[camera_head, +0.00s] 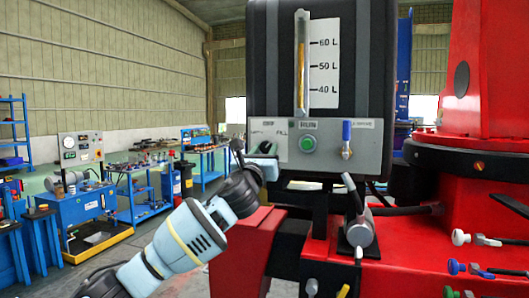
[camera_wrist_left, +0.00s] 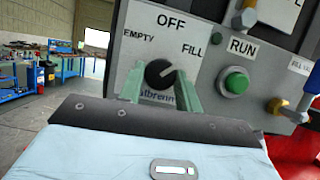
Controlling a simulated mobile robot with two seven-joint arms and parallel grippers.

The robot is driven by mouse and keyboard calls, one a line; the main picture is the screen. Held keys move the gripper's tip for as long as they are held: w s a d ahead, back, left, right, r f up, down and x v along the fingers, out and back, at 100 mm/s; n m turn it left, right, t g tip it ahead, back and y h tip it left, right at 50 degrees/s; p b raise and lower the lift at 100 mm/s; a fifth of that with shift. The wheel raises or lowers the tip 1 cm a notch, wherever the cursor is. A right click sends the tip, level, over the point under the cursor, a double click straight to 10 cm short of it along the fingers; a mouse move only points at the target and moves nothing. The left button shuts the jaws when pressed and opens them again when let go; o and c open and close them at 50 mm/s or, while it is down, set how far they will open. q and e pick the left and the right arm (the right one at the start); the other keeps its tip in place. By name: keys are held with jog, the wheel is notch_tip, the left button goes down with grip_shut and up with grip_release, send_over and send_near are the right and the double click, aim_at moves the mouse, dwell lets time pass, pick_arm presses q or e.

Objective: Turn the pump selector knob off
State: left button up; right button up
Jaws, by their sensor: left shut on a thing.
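The pump selector knob (camera_wrist_left: 160,74) is a round black knob on a grey control panel (camera_wrist_left: 148,48). The labels EMPTY, OFF and FILL stand around it. A pale mark on the knob seems to point up and right towards FILL. My left gripper (camera_wrist_left: 160,88) has its two pale green fingers on either side of the knob and is shut on it. My right gripper does not show.
A green button (camera_head: 308,143) labelled RUN and a blue-handled valve (camera_head: 346,139) sit right of the knob. A black tank (camera_head: 370,60) with a level gauge rises above. A metal lever (camera_head: 355,205) stands below, on the red machine.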

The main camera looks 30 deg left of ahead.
pick_arm(q)
jog(key=shift+n, duration=0.4)
jog(key=n+y, duration=0.1)
jog(key=n, duration=0.1)
jog(key=n+g+y, duration=0.1)
jog(key=n+y, duration=0.1)
jog(key=n, duration=0.1)
jog(key=shift+d+g, duration=0.2)
jog(key=shift+g, duration=0.1)
jog(key=shift+w+n+g+y, duration=0.1)
jog(key=shift+n+g+y, duration=0.35)
jog(key=shift+n, duration=1.1)
jog(key=shift+n+g+y, duration=0.45)
jog(key=shift+n, duration=1.1)
jog(key=shift+r, duration=0.1)
jog(key=o, duration=1)
jog(key=shift+c, duration=0.2)
jog(key=shift+d, duration=0.1)
jog(key=v, duration=0.8)
